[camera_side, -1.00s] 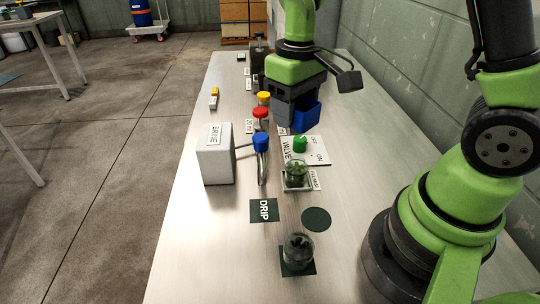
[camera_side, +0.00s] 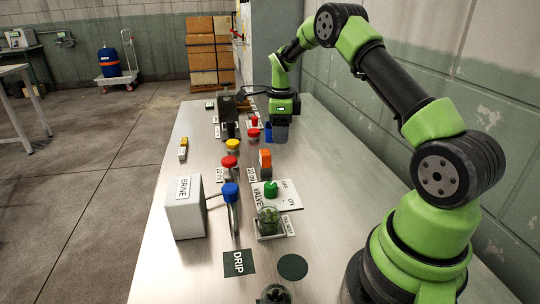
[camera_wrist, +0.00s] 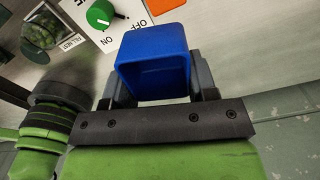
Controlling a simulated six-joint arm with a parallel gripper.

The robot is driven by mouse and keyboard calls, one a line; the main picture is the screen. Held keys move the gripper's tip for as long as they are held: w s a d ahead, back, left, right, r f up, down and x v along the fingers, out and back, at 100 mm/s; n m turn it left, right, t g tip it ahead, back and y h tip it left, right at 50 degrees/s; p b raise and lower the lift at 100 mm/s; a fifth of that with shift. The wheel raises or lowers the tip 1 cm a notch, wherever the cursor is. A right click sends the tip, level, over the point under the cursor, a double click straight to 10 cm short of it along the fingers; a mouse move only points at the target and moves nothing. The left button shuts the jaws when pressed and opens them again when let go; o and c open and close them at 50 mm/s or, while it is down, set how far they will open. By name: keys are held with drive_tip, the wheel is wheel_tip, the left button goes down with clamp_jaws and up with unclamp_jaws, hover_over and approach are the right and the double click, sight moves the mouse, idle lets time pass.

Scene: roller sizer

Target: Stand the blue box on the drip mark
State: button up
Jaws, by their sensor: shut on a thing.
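The blue box (camera_wrist: 153,55) is held between the jaws of my gripper (camera_wrist: 160,82) in the wrist view; its near side looks hollow. In the side view my gripper (camera_side: 280,132) is at the far part of the bench, and only a blue sliver of the box (camera_side: 268,134) shows beside the jaws. I cannot tell how high the box is above the bench. The drip mark (camera_side: 228,270) is a dark green square labelled DRIP on the near bench, well apart from my gripper. Nothing stands on it.
A dark round mark (camera_side: 292,267) lies right of the drip mark, with a jar (camera_side: 275,295) in front. A brine box (camera_side: 184,215), a blue-topped tap (camera_side: 231,193), a jar on a stand (camera_side: 268,222), a valve panel (camera_side: 290,193) and an orange block (camera_side: 265,161) stand between.

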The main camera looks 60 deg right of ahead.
sight(290, 170)
drive_tip(key=d+f+m, duration=0.1)
drive_tip(key=f+m, duration=0.1)
drive_tip(key=f, duration=0.2)
drive_tip(key=d+f+m, duration=0.2)
drive_tip(key=f, duration=0.2)
drive_tip(key=d+f+m, duration=0.1)
drive_tip(key=f+m, duration=0.1)
drive_tip(key=f, duration=0.1)
drive_tip(key=shift+s+d+f, duration=0.3)
drive_tip(key=shift+s+f, duration=0.1)
drive_tip(key=o, duration=0.9)
drive_tip(key=shift+f, duration=0.1)
